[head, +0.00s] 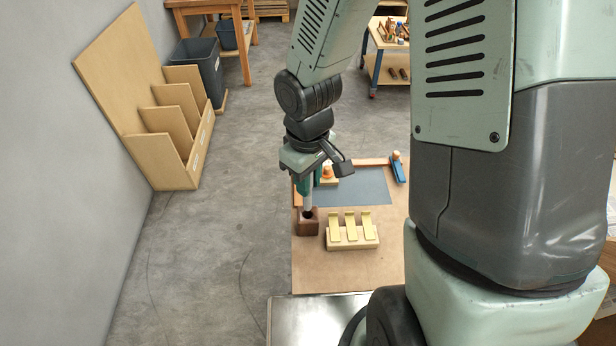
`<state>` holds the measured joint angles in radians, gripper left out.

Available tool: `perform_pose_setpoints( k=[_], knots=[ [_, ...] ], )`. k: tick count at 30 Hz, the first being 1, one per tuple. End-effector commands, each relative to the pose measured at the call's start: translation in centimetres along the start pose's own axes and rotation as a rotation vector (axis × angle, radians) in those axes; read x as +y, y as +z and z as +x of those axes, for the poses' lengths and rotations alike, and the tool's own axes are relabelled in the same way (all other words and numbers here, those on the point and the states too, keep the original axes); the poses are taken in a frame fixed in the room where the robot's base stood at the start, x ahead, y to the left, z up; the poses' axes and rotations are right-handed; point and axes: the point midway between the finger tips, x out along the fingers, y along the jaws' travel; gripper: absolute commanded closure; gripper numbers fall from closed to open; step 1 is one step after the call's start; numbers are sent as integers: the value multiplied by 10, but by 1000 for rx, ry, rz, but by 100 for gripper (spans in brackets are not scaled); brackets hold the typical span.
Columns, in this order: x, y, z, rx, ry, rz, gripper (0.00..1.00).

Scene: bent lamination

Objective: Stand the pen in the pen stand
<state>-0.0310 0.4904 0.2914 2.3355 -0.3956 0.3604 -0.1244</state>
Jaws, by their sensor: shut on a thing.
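The pen stand (308,228) is a small dark brown block near the left edge of the work board. My gripper (312,183) points down above it and is shut on the pen. The pen (308,201) is upright, with a pale grey barrel showing below the fingers. A dark spot lies where the pen meets the stand's top; I cannot tell if it is the tip or the hole, or whether the tip is inside. The pen's upper part is hidden by my gripper.
A pale wooden block with several yellow bent strips (351,231) stands close right of the stand. A blue-grey mat (358,187) lies behind it. An orange-topped item (327,173) is near the gripper, and a blue tool (398,168) lies at the back right. The board's front (350,272) is clear.

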Motion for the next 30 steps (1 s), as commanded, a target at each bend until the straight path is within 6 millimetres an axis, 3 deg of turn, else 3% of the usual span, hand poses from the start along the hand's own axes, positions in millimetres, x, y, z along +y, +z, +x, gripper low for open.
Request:
perform_pose_setpoints(
  k=[12,30],
  knots=[
    [0,0,1,0,0,-1,100],
    [0,0,22,0,0,-1,100]
  ],
)
